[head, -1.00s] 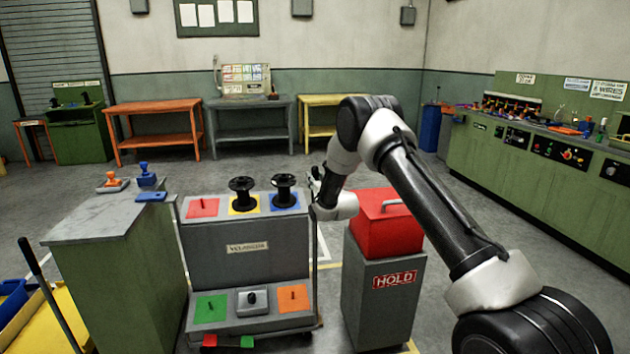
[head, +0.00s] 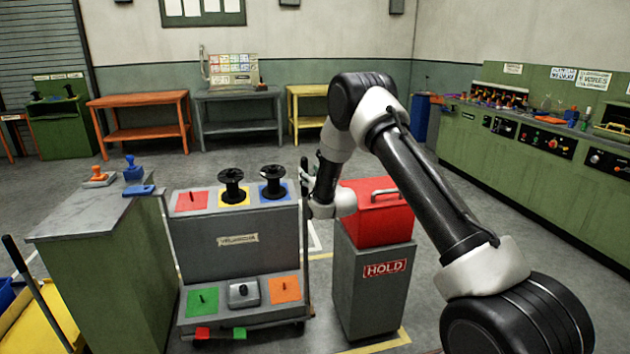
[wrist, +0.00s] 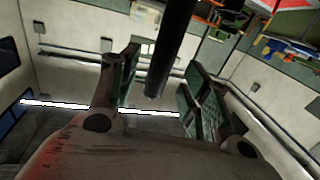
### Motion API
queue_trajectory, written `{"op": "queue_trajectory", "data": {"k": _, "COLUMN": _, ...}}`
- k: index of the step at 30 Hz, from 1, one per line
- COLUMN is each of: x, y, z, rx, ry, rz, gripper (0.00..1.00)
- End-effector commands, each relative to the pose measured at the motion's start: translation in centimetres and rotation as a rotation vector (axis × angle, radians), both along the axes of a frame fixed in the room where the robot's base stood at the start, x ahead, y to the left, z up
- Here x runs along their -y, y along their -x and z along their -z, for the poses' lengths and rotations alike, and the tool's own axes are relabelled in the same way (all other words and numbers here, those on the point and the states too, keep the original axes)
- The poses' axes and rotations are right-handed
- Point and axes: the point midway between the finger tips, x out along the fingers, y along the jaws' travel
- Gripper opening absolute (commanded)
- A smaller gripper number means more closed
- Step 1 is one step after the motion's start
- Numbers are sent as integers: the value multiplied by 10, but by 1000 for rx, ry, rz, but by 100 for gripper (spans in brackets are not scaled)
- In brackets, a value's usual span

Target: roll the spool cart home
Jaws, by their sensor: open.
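The grey spool cart (head: 275,236) stands upright left of my arm. Two black spools stand on its top, one on a yellow square (head: 232,186) and one on a blue square (head: 273,181). The red square (head: 191,201) holds only a peg. My gripper (head: 307,172) is at the cart's upper right edge, fingers upward. In the wrist view its two fingers (wrist: 155,95) are spread, with a dark bar (wrist: 172,45) showing between them. I cannot tell whether the bar touches them or belongs to the cart.
A grey HOLD stand (head: 372,288) with a red box (head: 372,228) is close right of the cart. A green cabinet (head: 105,285) is close on its left. Yellow floor tape (head: 385,343) shows by the stand. Open floor lies behind, before the benches.

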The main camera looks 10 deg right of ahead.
Motion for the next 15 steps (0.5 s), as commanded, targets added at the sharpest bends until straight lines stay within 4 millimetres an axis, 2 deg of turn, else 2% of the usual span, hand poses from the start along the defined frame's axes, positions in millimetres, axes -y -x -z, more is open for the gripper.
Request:
{"op": "queue_trajectory", "data": {"k": 3, "x": 6, "y": 27, "z": 0, "rx": -2, "ry": 0, "rz": 0, "gripper": 47}}
{"op": "queue_trajectory", "data": {"k": 6, "x": 9, "y": 45, "z": 0, "rx": -1, "ry": 0, "rz": 0, "gripper": 47}}
{"op": "queue_trajectory", "data": {"k": 10, "x": 12, "y": 61, "z": 0, "rx": -1, "ry": 0, "rz": 0, "gripper": 47}}
{"op": "queue_trajectory", "data": {"k": 15, "x": 14, "y": 67, "z": -1, "rx": 1, "ry": 0, "rz": 0, "gripper": 47}}
